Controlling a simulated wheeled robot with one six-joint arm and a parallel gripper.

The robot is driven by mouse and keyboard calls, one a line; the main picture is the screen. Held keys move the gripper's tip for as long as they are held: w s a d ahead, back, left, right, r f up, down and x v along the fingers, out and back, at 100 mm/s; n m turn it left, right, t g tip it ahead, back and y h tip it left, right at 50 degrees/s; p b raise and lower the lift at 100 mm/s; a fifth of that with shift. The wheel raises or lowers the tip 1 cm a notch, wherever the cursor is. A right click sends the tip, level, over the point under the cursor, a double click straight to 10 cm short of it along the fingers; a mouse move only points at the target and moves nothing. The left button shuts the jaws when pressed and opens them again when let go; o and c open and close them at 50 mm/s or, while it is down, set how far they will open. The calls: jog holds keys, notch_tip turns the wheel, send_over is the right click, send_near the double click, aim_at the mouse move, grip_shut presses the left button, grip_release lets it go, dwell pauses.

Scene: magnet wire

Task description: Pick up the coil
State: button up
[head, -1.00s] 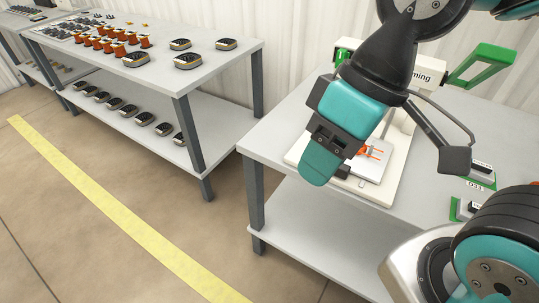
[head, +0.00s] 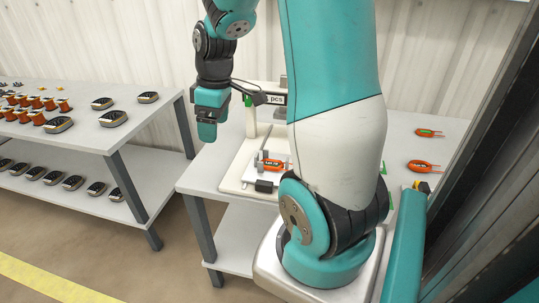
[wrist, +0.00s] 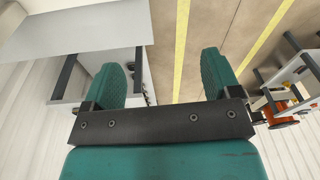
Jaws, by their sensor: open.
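My gripper (head: 211,118) hangs at the end of the arm, above the left part of the near workbench, left of the white machine. In the wrist view its two teal fingers (wrist: 168,82) stand wide apart with nothing between them. An orange piece with a dark label (head: 272,165), possibly the coil, lies in the machine's white fixture (head: 237,172), below and right of my gripper and apart from it.
The left bench (head: 92,128) also holds black-and-tan devices (head: 113,118), with more on its lower shelf. Two orange-and-green items (head: 428,132) lie on the right of the near workbench (head: 203,172). My own arm hides its middle. A yellow floor line (head: 45,285) runs at lower left.

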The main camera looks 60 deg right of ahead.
jog(key=s+d+f+m+g+h+p, duration=0.1)
jog(key=s+d, duration=0.2)
jog(key=d, duration=0.5)
jog(key=s+d+f+p, duration=0.1)
jog(key=s+d, duration=0.3)
jog(key=d, duration=0.4)
send_over(275, 163)
notch_tip(275, 163, down, 12)
jog(key=shift+w+d, duration=0.1)
jog(key=shift+w, duration=0.05)
jog(key=f, duration=0.5)
jog(key=shift+s+f, duration=0.2)
jog(key=shift+f, duration=0.1)
jog(key=shift+c, duration=0.2)
jog(key=c, duration=1)
